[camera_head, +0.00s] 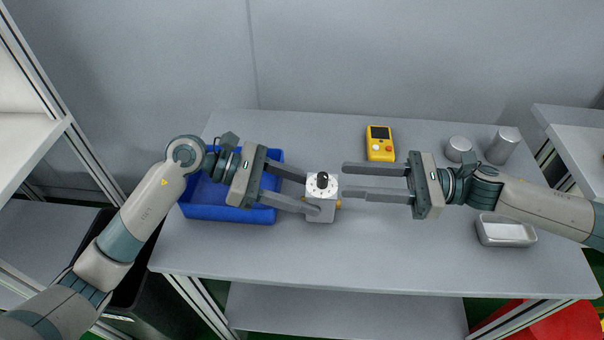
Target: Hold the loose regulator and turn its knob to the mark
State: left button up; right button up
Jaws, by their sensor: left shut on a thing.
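My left gripper (313,194) comes from the left and is shut on the regulator's body, with one finger at the far side and one at the near side. My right gripper (343,180) is open and empty just right of the regulator, its fingers pointing left at it. The mark on the dial is too small to make out.
A blue bin (228,214) stands on the table at the left, partly under my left gripper. A yellow handheld device (380,144) lies behind. Two grey cylinders (459,148) (503,145) and a metal tray (506,231) are at the right. The table front (370,260) is clear.

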aim_at(322, 180)
jog(key=a, duration=1)
jog(key=shift+a, duration=0.4)
grip_shut()
